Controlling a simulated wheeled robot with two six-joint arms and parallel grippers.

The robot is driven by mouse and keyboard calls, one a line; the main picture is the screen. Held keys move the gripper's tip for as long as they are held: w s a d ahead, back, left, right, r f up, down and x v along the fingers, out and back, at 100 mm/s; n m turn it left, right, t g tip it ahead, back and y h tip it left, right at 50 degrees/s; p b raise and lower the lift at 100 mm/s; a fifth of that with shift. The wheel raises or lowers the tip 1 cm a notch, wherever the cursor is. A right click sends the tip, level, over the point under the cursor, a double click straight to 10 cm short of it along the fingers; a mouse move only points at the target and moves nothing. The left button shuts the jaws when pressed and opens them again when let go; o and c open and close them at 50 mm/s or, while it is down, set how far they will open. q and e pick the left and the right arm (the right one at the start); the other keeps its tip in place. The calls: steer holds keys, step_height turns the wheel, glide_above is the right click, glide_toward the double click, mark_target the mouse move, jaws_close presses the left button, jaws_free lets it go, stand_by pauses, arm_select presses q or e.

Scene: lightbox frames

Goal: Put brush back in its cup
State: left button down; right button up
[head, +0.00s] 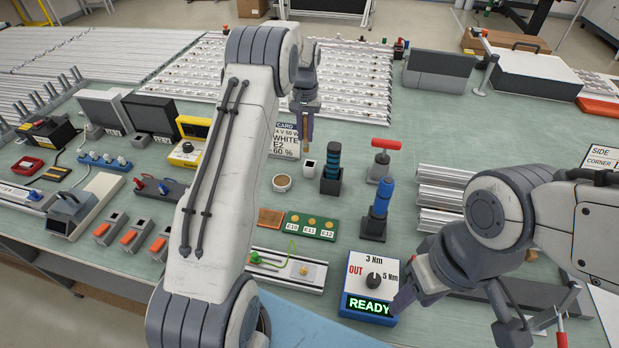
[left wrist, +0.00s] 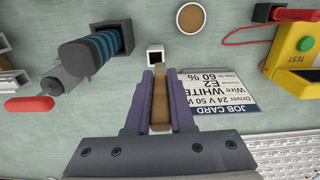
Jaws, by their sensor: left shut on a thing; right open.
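My left gripper (head: 305,140) is shut on the brush (left wrist: 160,118), whose brown body shows between the purple fingers in the left wrist view. The brush's lower end shows in the head view (head: 305,147). The small white cup (head: 309,164) with a dark opening stands on the table just below the gripper. In the left wrist view the cup (left wrist: 155,54) sits just past the fingertips. The brush looks close to the cup's opening, but I cannot tell the height between them. My right gripper (head: 394,303) is open beside the torque box, partly hidden.
The job card (head: 286,140) lies left of the cup. A round tan-topped pot (head: 282,183) is in front. A dark holder with a teal-banded tool (head: 331,170) stands close right, with a red-handled tool (head: 382,155) beyond. The READY box (head: 369,285) is near the front.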

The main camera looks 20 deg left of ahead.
arm_select(q)
steer(key=shift+w+d, duration=0.3)
steer(key=shift+w, duration=0.05)
steer(key=p, duration=0.3)
glide_above(309, 175)
steer(key=w, duration=0.1)
steer(key=f, duration=0.8)
steer(key=shift+a+f, duration=0.2)
steer(key=shift+f, duration=0.65)
steer(key=shift+f, duration=0.15)
steer(key=c, duration=0.8)
jaws_free()
